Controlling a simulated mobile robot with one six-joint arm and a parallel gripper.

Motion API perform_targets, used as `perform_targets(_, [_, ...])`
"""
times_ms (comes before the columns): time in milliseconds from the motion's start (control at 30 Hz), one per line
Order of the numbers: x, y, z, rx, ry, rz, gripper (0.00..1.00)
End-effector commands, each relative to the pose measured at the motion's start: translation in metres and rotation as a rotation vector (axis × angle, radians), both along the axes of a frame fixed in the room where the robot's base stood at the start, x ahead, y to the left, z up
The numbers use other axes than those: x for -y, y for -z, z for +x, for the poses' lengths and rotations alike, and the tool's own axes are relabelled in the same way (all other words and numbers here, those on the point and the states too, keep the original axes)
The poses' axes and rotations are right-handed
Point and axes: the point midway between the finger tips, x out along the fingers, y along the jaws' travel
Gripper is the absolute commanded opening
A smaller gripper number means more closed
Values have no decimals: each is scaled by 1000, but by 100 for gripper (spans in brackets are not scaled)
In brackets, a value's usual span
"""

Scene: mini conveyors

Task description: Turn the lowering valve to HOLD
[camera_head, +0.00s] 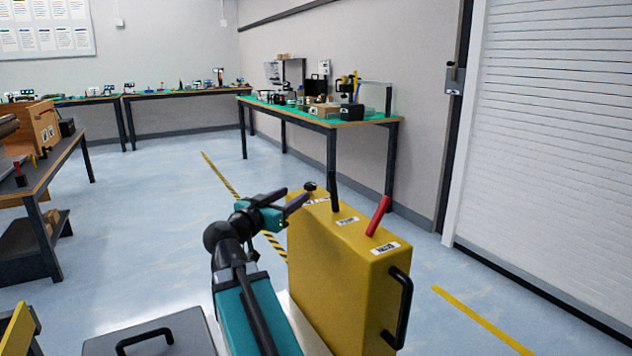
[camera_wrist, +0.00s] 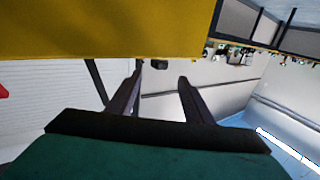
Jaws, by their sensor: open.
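A yellow box (camera_head: 345,270) stands in front of me with a red lever (camera_head: 377,216), a black lever (camera_head: 333,190) and a small dark knob (camera_head: 310,186) on top. The knob, at the far left end, appears to be the lowering valve; its setting is too small to tell. My gripper (camera_head: 297,196) is open beside that end. In the wrist view the yellow box (camera_wrist: 100,30) fills the top, upside down, and the knob (camera_wrist: 159,64) shows between the open fingertips (camera_wrist: 160,76). I cannot tell whether they touch it. The label by the knob is partly hidden.
The black lever (camera_wrist: 96,80) stands close to my fingers in the wrist view. A black side handle (camera_head: 401,305) juts from the box. A bench (camera_head: 370,123) with equipment stands behind. A grey case (camera_head: 150,338) lies at lower left.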

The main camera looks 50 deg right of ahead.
Motion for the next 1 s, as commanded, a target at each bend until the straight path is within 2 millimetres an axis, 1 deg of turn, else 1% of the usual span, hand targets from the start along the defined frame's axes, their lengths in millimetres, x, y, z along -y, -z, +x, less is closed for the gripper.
perform_targets(267, [5, -4, 1, -1, 3, 0, 47])
perform_targets(1000, [17, -4, 4, 0, 6, -2, 47])
